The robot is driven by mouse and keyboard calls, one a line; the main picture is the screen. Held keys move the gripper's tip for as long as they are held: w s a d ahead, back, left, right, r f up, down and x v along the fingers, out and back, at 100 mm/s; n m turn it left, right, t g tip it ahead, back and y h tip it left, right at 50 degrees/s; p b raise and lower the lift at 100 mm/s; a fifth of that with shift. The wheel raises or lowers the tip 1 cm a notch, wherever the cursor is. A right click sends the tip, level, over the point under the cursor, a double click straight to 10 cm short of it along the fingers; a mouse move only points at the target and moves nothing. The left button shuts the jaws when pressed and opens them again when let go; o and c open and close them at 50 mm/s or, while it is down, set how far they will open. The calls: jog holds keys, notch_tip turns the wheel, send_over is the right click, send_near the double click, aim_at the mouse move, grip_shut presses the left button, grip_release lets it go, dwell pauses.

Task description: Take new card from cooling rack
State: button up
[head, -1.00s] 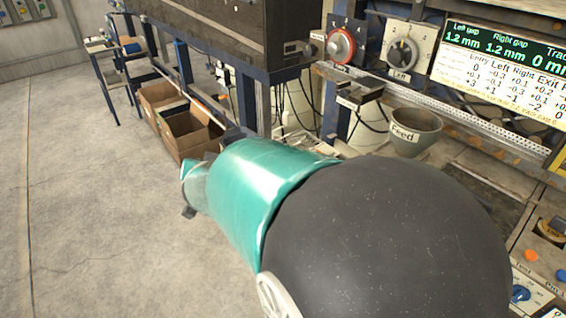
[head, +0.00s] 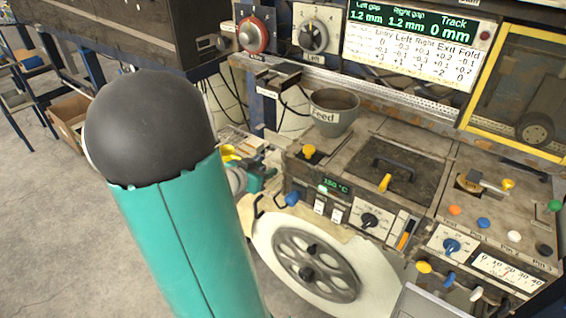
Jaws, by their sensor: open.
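My teal and black arm fills the left and centre-left of the head view. Beyond it, a small teal wrist part shows with what look like the dark fingers of my gripper (head: 268,203), apart and with nothing seen between them. They are in front of the machine's left end, beside a blue knob. A pale, wire-like frame (head: 238,138) shows partly behind my arm; it may be the cooling rack, but I cannot tell. I cannot make out a card.
A cardboard box (head: 70,118) sits on the floor at left. A readout board (head: 415,42) hangs above.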

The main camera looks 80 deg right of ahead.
aim_at(276, 164)
jog(key=x, duration=0.5)
jog(key=shift+s+d+f, duration=0.1)
jog(key=shift+d+f, duration=0.05)
jog(key=shift+f, duration=0.05)
jog(key=c, duration=0.6)
jog(key=shift+r, duration=0.15)
